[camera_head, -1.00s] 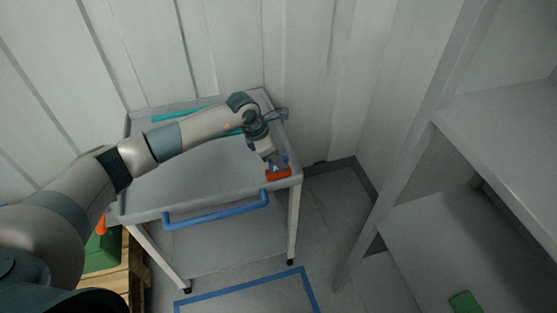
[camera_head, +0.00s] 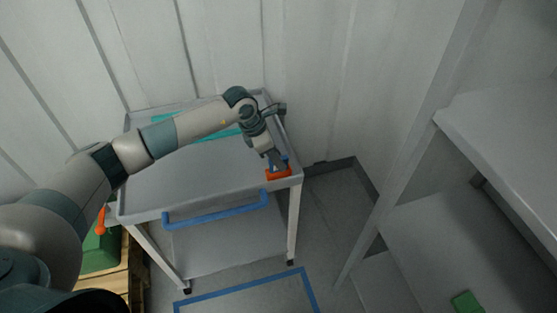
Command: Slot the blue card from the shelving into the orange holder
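The orange holder (camera_head: 279,174) sits on the near right corner of the grey trolley. My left gripper (camera_head: 275,161) points down right above the holder. A small bit of blue, which looks like the blue card (camera_head: 285,159), shows at the fingertips, at the holder's top. The fingers are too small and too covered to tell whether they are shut on it. How deep the card sits in the holder cannot be seen. My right gripper is not in view.
The grey trolley (camera_head: 190,185) has a blue handle (camera_head: 217,209) at its front and teal strips (camera_head: 215,136) on top. Grey shelving (camera_head: 500,130) stands at right, with a green block (camera_head: 466,302) low down. A green crate (camera_head: 100,252) sits on a wooden pallet at left.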

